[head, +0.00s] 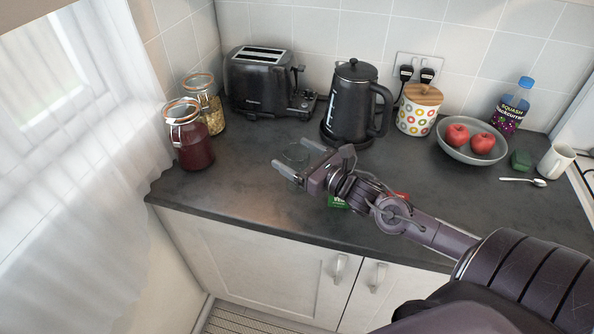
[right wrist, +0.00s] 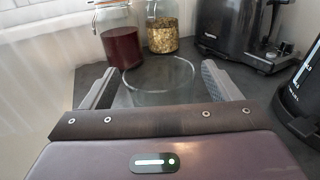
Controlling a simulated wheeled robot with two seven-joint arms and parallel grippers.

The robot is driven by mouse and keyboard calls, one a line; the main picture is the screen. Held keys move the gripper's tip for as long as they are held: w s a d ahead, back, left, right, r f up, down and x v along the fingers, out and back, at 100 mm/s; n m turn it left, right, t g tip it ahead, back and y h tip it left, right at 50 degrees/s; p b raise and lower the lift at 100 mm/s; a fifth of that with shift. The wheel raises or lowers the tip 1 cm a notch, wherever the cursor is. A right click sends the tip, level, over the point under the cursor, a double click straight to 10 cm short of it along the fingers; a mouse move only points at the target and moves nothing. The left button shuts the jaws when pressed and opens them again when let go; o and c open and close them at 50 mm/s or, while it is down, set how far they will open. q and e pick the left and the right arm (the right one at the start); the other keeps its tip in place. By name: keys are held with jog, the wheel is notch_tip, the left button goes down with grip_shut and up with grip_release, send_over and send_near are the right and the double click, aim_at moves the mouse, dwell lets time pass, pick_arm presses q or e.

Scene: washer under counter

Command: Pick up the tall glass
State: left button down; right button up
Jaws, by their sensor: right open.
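The tall glass (right wrist: 160,82) is clear and stands on the dark counter; in the right wrist view its rim shows between my two fingers. In the head view the glass (head: 296,155) is faint, and my gripper partly hides it. My right gripper (head: 289,152) is open, with one finger on each side of the glass. In the right wrist view the right gripper (right wrist: 158,68) shows a gap between each finger and the glass. The lower part of the glass is hidden by my gripper body. My left gripper is not in view.
A red-filled jar (head: 193,143), a jar of grains (head: 208,105), a toaster (head: 262,82) and a black kettle (head: 352,100) stand behind. To the right are a dotted canister (head: 417,112) and a grey bowl (head: 460,154) with apples. The counter's front left is clear.

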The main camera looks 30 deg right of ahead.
jog(key=c, duration=1.4)
jog(key=shift+c, duration=0.5)
jog(key=shift+r, duration=0.15)
